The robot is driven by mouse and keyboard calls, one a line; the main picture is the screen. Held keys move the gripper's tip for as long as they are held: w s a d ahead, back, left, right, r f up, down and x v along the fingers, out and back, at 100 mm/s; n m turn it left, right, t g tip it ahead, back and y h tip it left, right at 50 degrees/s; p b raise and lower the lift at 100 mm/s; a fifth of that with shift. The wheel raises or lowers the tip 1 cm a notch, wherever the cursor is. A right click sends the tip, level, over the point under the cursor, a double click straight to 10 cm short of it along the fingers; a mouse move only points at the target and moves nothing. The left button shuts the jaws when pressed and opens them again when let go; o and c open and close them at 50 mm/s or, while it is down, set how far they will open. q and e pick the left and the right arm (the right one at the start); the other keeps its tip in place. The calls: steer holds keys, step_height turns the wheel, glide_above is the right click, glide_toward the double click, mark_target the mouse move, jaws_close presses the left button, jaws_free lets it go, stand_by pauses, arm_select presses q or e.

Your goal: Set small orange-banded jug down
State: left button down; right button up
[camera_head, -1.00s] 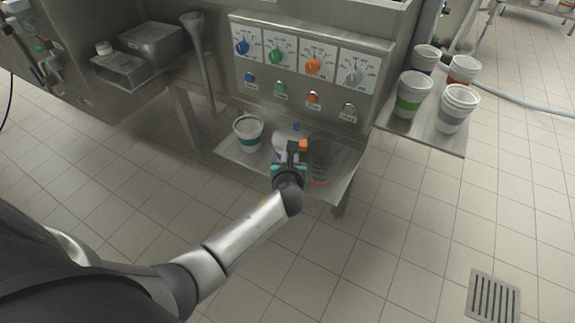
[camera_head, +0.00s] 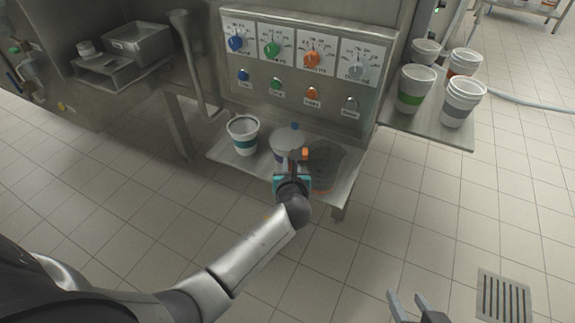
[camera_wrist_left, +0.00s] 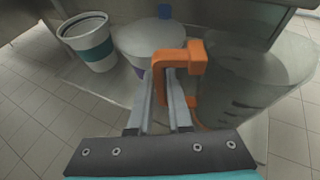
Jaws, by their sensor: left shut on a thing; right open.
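The small orange-banded jug (camera_head: 325,165) is see-through, with an orange handle. It is at the right end of the low metal shelf (camera_head: 222,154) under the dials. In the left wrist view the jug (camera_wrist_left: 248,85) is at the right and its handle (camera_wrist_left: 170,58) is between the fingers. My left gripper (camera_head: 297,160) is shut on this handle; it also shows in the left wrist view (camera_wrist_left: 164,95). The jug looks upright; whether its base touches the shelf I cannot tell. My right gripper (camera_head: 408,300) is open and empty, low over the floor.
A white lidded container (camera_head: 285,142) with a blue knob stands close left of the jug. A teal-banded cup (camera_head: 243,135) stands further left. Several banded cups, one green-banded (camera_head: 414,90), stand on the right side shelf (camera_head: 440,138). A floor drain (camera_head: 503,296) is at lower right.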

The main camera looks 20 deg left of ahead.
steer(key=shift+w+a, duration=0.15)
steer(key=shift+a, duration=0.15)
arm_select(q)
steer(key=c, duration=1.3)
jaws_free()
steer(key=shift+f, duration=0.2)
steer(key=o, duration=0.5)
steer(key=shift+c, duration=0.2)
arm_select(e)
steer(key=shift+t, duration=0.3)
arm_select(q)
steer(key=shift+r, duration=0.15)
